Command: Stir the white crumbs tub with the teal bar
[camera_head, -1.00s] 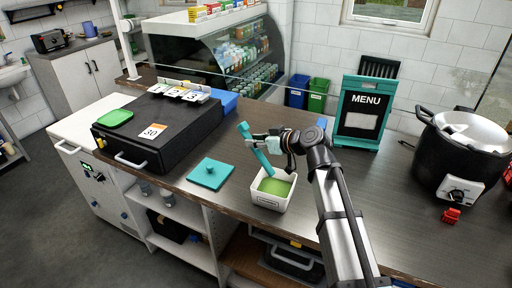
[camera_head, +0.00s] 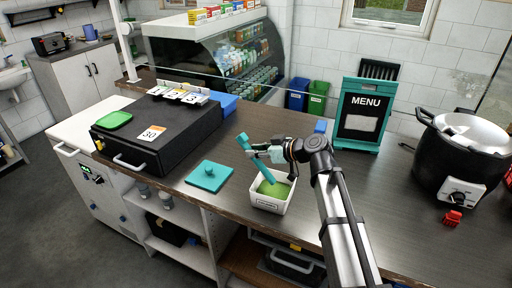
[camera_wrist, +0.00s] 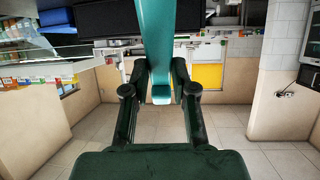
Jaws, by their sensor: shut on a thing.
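The white crumbs tub (camera_head: 285,204) stands upright near the front edge of the counter. Green contents (camera_head: 275,189) fill much of it, and their surface looks uneven. My gripper (camera_head: 261,153) is shut on the teal bar (camera_head: 243,141) above the tub. The bar is tilted, its top leaning left, and its lower end reaches down into the tub at the contents. How deep the end sits is hidden. In the wrist view the bar (camera_wrist: 168,40) stands between the two fingers.
A teal lid with a knob (camera_head: 209,177) lies left of the tub. A black cash drawer (camera_head: 150,135) is farther left. A menu board (camera_head: 361,115) stands behind, and a black pot (camera_head: 455,150) is at right.

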